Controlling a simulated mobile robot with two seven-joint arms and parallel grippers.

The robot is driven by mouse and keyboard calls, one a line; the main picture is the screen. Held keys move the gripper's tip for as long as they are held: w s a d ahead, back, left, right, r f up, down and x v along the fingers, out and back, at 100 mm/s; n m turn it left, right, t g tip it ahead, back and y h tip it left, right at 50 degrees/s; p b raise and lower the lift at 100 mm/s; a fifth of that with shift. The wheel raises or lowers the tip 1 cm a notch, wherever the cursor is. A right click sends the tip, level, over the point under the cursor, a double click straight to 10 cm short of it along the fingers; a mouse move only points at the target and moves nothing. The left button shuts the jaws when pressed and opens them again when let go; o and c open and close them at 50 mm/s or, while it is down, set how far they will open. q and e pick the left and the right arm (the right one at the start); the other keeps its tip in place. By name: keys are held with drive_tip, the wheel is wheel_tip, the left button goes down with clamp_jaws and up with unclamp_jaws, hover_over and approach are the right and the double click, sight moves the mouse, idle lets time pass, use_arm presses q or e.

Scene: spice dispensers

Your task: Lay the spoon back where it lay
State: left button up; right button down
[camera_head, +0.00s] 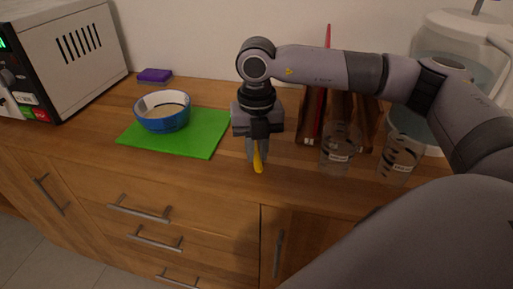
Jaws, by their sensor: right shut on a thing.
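My right gripper (257,153) points down over the wooden counter, just right of the green mat. It is shut on a yellow spoon (258,163), of which only a short yellow part shows below the fingers. The rest of the spoon is hidden by the gripper. I cannot tell whether the spoon touches the counter. My left gripper is not in view.
A blue bowl (163,112) stands on the green mat (204,135). Clear dispensers (336,157) (400,158) stand at the right, near dark red books (313,115). A microwave (72,45) and a purple sponge (155,75) are at the left. The counter's front strip is clear.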

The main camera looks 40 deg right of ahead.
drive_tip(key=shift+f, duration=0.15)
drive_tip(key=c, duration=1.1)
unclamp_jaws()
drive_tip(key=shift+r, duration=0.25)
wheel_tip(320, 180, up, 12)
drive_tip(key=shift+f+p, duration=0.1)
drive_tip(key=shift+p, duration=0.35)
